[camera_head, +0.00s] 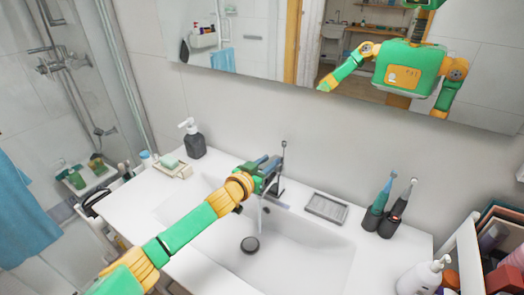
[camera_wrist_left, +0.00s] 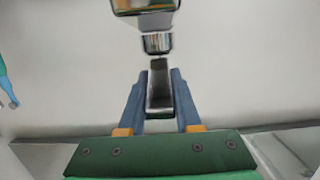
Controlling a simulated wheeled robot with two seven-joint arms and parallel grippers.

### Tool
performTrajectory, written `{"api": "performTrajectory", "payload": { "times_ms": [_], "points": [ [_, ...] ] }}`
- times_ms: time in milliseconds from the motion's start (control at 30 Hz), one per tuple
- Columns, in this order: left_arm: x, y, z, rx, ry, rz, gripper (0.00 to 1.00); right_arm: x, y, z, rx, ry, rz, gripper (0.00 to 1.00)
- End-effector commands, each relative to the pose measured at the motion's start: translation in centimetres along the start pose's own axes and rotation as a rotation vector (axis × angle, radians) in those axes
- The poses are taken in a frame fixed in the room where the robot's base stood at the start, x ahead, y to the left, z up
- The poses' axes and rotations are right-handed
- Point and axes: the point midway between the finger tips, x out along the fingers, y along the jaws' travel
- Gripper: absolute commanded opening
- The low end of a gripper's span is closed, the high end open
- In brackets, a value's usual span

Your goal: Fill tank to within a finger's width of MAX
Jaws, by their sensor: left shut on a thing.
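My left gripper (camera_head: 268,172) reaches over the back of the white sink to the faucet (camera_head: 276,188). Its blue fingers are shut on the faucet's metal lever (camera_wrist_left: 158,85), which stands between them in the left wrist view. A thin stream of water (camera_head: 260,215) falls below the gripper into the basin. Two dark handheld devices, one with a teal top (camera_head: 377,206) and one black (camera_head: 394,214), stand upright on the counter right of the sink. I cannot make out a tank or a MAX mark. My right gripper is outside the views.
The basin has a dark round drain (camera_head: 250,244). A grey soap dish (camera_head: 326,207) lies right of the faucet. A dark pump bottle (camera_head: 194,140) and a soap tray (camera_head: 173,168) stand at left. A white pump bottle (camera_head: 424,276) stands front right. A mirror hangs behind.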

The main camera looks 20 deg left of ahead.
Motion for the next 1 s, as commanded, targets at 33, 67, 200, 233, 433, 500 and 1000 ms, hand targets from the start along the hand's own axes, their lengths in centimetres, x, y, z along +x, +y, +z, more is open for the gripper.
{"api": "performTrajectory", "payload": {
  "times_ms": [33,67,200,233,433,500,1000],
  "points": [
    [0.0,-0.1,-0.5,0.004,-0.003,0.0,0.0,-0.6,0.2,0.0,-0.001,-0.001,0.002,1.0],
    [0.0,0.0,-0.4,0.004,-0.004,0.001,0.0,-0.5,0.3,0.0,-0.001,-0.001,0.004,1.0],
    [0.0,0.0,-0.1,0.004,-0.004,0.003,0.0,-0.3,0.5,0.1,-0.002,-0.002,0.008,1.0],
    [0.0,0.0,-0.1,0.003,-0.004,0.003,0.0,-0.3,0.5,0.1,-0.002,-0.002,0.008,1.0],
    [0.0,0.0,-0.1,0.003,-0.004,0.002,0.59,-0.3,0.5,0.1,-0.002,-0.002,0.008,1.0],
    [0.0,0.0,-0.1,0.003,-0.004,0.002,0.62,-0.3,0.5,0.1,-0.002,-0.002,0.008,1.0],
    [-3.1,0.0,0.2,0.003,-0.005,0.005,0.62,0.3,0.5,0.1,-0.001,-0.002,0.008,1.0]
  ]
}}
